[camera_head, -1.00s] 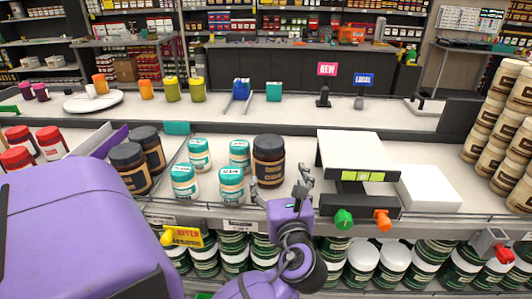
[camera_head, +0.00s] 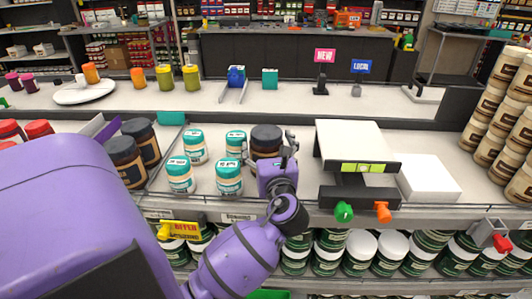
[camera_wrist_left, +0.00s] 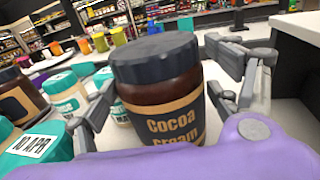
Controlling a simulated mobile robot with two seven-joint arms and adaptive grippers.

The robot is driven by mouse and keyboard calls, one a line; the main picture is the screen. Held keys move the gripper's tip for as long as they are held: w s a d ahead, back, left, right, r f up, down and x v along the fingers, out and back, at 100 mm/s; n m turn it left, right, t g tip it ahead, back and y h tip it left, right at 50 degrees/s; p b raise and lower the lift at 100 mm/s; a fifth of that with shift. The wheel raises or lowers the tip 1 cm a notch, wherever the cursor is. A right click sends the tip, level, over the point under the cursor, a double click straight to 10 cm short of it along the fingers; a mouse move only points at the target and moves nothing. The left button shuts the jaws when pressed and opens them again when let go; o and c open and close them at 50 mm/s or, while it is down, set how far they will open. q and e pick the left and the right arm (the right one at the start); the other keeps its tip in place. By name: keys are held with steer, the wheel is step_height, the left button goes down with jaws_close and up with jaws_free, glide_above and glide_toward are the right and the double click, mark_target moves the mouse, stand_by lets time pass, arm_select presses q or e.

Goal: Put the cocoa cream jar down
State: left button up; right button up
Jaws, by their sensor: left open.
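The cocoa cream jar (camera_head: 266,137), brown with a dark lid and tan label, stands upright on the white shelf. My left gripper (camera_head: 268,150) is at the jar's near side, with its fingers spread to either side of it. In the left wrist view, the jar (camera_wrist_left: 163,95) fills the middle between the open fingers (camera_wrist_left: 170,90). Whether a finger touches the jar, I cannot tell. The jar's base is hidden by my gripper in the head view. My right gripper is not in view.
Several teal-lidded jars (camera_head: 229,180) stand close to the left. Two dark-lidded jars (camera_head: 127,163) stand farther left. A white and black device (camera_head: 350,145) and a white box (camera_head: 428,178) are to the right. Stacked cream-coloured jars (camera_head: 500,100) stand at far right.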

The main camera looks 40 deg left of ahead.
arm_select(q)
steer(key=c, duration=1.6)
steer(key=shift+r, duration=0.15)
steer(key=shift+c, duration=1.1)
